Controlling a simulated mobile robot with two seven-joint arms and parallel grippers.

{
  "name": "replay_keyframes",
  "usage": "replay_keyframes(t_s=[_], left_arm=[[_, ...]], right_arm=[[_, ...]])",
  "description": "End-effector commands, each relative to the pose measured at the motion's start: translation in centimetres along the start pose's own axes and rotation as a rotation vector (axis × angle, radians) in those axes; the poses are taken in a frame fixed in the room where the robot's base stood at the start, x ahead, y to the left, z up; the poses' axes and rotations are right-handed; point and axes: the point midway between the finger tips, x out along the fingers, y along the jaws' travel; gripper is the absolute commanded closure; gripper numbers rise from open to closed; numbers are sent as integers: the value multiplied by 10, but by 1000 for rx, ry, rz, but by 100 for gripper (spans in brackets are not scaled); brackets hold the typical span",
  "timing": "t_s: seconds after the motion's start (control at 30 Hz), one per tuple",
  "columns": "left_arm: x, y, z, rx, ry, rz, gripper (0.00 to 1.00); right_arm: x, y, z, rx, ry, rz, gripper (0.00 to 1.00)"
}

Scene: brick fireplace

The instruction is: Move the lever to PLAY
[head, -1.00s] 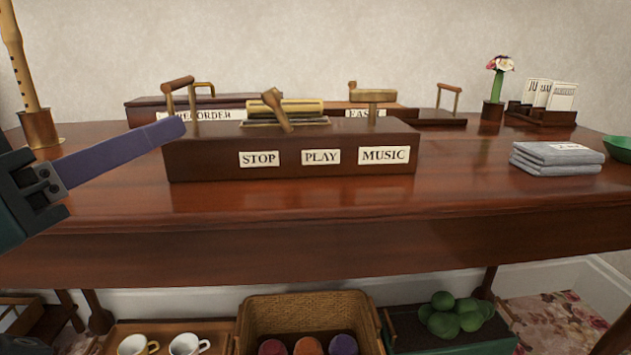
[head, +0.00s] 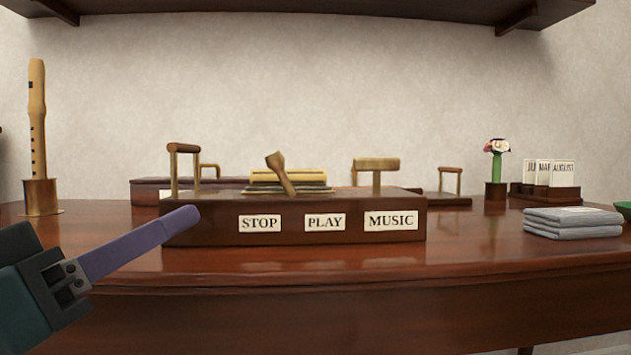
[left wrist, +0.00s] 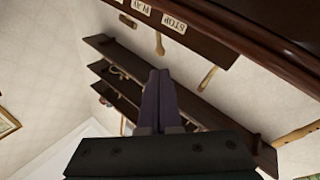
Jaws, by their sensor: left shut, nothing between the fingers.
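A dark wooden box (head: 200,231) stands on the table, with white labels STOP (head: 259,223), PLAY (head: 325,222) and MUSIC (head: 390,221) on its front. A tan wooden lever (head: 283,174) rises from its top, leaning left, its head between STOP and PLAY. The lever also shows in the left wrist view (left wrist: 159,44). My left gripper (head: 192,214) is shut and empty, its purple fingers pointing at the box's front left end, left of STOP. In the left wrist view its fingers (left wrist: 160,75) are together, apart from the lever. My right gripper is out of view.
The box top also carries an upright handle (head: 172,165) at left and a T-shaped one (head: 376,165) at right. A recorder (head: 37,115) stands at far left. Folded grey cloths (head: 572,224) lie at right. A dark shelf (head: 300,8) hangs above. The table front is clear.

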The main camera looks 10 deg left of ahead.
Motion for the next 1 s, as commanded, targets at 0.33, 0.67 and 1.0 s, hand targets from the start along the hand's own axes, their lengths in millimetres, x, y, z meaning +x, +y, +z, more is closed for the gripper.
replay_keyframes(t_s=[0.33,0.67,1.0], left_arm=[[60,0,0,-2,6,2,100],[113,0,1,-1,2,2,100],[129,0,0,0,-1,1,100]], right_arm=[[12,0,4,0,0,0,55],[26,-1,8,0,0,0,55],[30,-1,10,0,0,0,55]])
